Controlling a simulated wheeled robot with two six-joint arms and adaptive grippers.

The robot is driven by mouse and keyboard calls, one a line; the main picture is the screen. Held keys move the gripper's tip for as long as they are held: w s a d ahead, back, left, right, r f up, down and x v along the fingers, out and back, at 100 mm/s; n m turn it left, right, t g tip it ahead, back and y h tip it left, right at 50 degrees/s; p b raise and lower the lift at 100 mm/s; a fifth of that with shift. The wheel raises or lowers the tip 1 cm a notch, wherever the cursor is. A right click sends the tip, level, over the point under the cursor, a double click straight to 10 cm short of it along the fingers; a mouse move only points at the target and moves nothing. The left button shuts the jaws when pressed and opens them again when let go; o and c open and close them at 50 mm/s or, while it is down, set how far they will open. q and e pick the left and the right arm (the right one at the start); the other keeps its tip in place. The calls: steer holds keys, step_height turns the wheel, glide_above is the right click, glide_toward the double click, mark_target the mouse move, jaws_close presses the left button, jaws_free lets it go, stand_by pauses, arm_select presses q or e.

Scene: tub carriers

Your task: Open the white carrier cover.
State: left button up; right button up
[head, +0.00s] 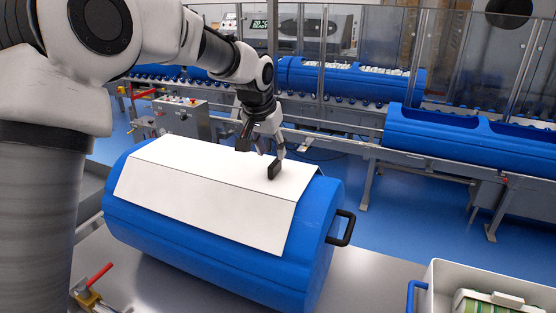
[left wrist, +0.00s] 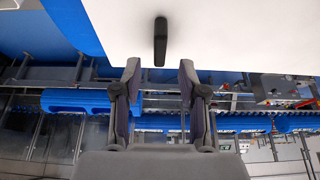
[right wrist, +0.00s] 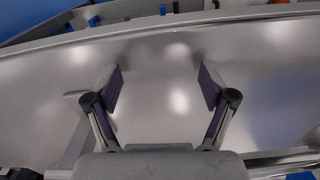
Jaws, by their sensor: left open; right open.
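The white cover (head: 215,185) lies shut over the top of a blue tub carrier (head: 210,260) on a grey surface. The cover also fills the upper part of the left wrist view (left wrist: 240,30). A black handle (left wrist: 160,42) stands on it, in line with the gap between my left fingers and apart from them. My left gripper (head: 262,153) is open above the cover, toward its right end; it also shows in the left wrist view (left wrist: 160,65). In the head view I cannot clearly separate handle from fingertip. My right gripper (right wrist: 160,85) is open and empty over a bare metal surface.
A black side handle (head: 341,228) sticks out from the carrier's right end. A white bin (head: 436,285) stands at the front right. A red-handled clamp (head: 97,275) is at the front left. Conveyors with other blue carriers (head: 440,140) run behind.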

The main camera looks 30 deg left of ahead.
mark_target(274, 162)
arm_select(q)
steer(key=x, duration=0.6)
steer(key=shift+w+f, duration=0.2)
steer(key=shift+w, duration=0.15)
steer(key=shift+s+r, duration=0.15)
steer(key=shift+s, duration=0.1)
steer(key=shift+s+r, duration=0.1)
steer(key=shift+s, duration=0.1)
jaws_close()
